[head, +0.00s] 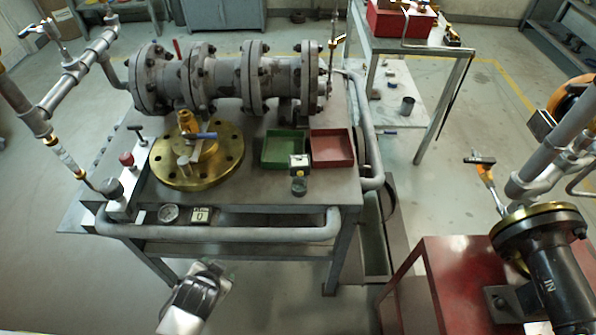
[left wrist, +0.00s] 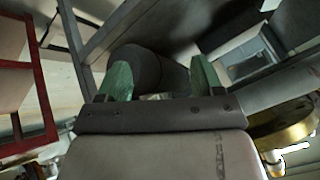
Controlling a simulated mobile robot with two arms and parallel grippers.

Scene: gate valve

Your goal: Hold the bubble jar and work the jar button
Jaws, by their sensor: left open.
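A small dark jar (head: 299,186) stands near the front edge of the grey workbench (head: 330,196), right of the brass flange. A small box (head: 298,163) with a pale face sits directly behind or on it; I cannot tell which part is the button. My left gripper (head: 210,274) is below and in front of the bench's front rail, left of and apart from the jar. In the left wrist view the left gripper (left wrist: 162,82) is open with green pads. A dark rounded thing (left wrist: 140,65) shows beyond the fingers; I cannot tell whether it is between them. My right gripper is out of view.
The brass flange (head: 225,165) stands left of the jar. Green (head: 270,163) and red (head: 345,162) trays lie behind the jar. A front pipe rail (head: 260,234) runs along the bench edge. A red stand (head: 450,270) is at right. Floor in front is clear.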

